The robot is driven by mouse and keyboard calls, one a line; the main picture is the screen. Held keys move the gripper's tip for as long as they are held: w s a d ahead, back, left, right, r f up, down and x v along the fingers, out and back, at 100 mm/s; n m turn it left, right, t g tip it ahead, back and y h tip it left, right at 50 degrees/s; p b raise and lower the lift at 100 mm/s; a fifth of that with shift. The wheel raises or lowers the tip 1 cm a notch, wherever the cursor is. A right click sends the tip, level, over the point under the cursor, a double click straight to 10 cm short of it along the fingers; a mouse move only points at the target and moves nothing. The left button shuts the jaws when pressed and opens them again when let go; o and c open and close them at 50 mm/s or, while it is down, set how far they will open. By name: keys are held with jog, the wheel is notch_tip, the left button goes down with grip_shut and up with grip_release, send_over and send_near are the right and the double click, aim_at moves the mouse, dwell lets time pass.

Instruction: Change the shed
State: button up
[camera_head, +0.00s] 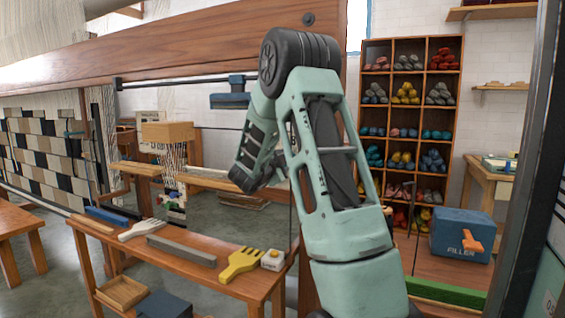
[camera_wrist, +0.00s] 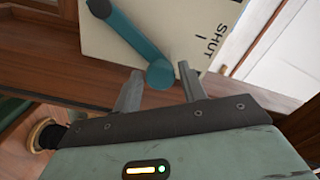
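In the wrist view a teal lever (camera_wrist: 130,37) runs slantwise across a cream plate (camera_wrist: 195,18). The word SHUT and a short mark are printed on the plate, to the right of the lever. The lever's rounded knob (camera_wrist: 160,74) is at its lower end. My gripper (camera_wrist: 160,69) is open, with one finger on each side of the knob. I cannot tell whether either finger touches it. In the head view my arm hides the lever and my fingertips. The loom's woven cloth (camera_head: 45,150), in checks of black, tan and white, hangs at the left.
A wooden bench (camera_head: 250,285) in front holds a yellow comb (camera_head: 240,264), a white comb (camera_head: 141,229) and a grey bar (camera_head: 181,250). A blue box marked FILLER (camera_head: 461,236) stands at right. Shelves of wool skeins (camera_head: 391,130) stand behind. A thick loom beam (camera_head: 180,48) crosses above.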

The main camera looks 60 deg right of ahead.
jog(key=shift+o, duration=0.5)
jog(key=s+a, duration=0.1)
jog(key=a, duration=1.6)
jog(key=shift+s+a+b, duration=0.2)
jog(key=shift+s+b, duration=0.05)
jog(key=shift+b, duration=0.2)
